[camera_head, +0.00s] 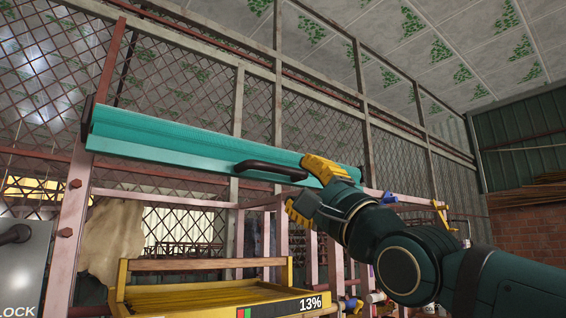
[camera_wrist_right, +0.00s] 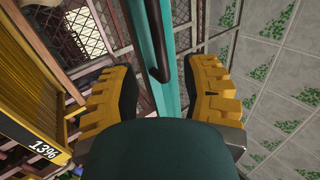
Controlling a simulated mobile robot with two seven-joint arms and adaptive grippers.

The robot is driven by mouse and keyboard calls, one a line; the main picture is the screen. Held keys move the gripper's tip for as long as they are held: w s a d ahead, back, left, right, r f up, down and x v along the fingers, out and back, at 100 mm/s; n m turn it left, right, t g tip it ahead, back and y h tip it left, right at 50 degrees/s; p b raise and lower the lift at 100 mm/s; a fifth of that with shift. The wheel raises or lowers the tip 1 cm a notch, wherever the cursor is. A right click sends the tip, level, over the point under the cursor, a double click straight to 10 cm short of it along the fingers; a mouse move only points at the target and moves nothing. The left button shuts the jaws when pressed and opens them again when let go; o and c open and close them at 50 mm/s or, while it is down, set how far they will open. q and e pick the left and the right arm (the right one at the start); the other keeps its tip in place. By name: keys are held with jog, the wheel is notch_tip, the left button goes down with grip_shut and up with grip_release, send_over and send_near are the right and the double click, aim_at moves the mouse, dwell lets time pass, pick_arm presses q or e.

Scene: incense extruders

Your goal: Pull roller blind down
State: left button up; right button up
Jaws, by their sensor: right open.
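The roller blind (camera_head: 190,143) is a teal roll with a flat bottom bar, rolled up high on a pink metal frame in the head view. A dark curved handle (camera_head: 270,170) sits on its bottom bar. My right gripper (camera_head: 305,188) is at the right end of the blind, just right of the handle. In the right wrist view the teal blind (camera_wrist_right: 150,30) and the handle (camera_wrist_right: 162,50) run between the two yellow fingers of the gripper (camera_wrist_right: 165,95), which are spread wide. The fingers do not close on the handle. My left gripper does not show.
Below the blind stands a yellow rack (camera_head: 200,296) with a display reading 13%. Pink posts (camera_head: 75,215) hold the blind, and a wire mesh fence (camera_head: 180,75) is behind. A grey box (camera_head: 22,265) is at the lower left.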

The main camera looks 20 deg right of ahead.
aim_at(286, 172)
jog(key=p+x, duration=0.2)
jog(key=x, duration=0.4)
jog(key=shift+w+a+r, duration=0.1)
jog(key=shift+w+r, duration=0.05)
jog(key=shift+w, duration=0.15)
grip_shut()
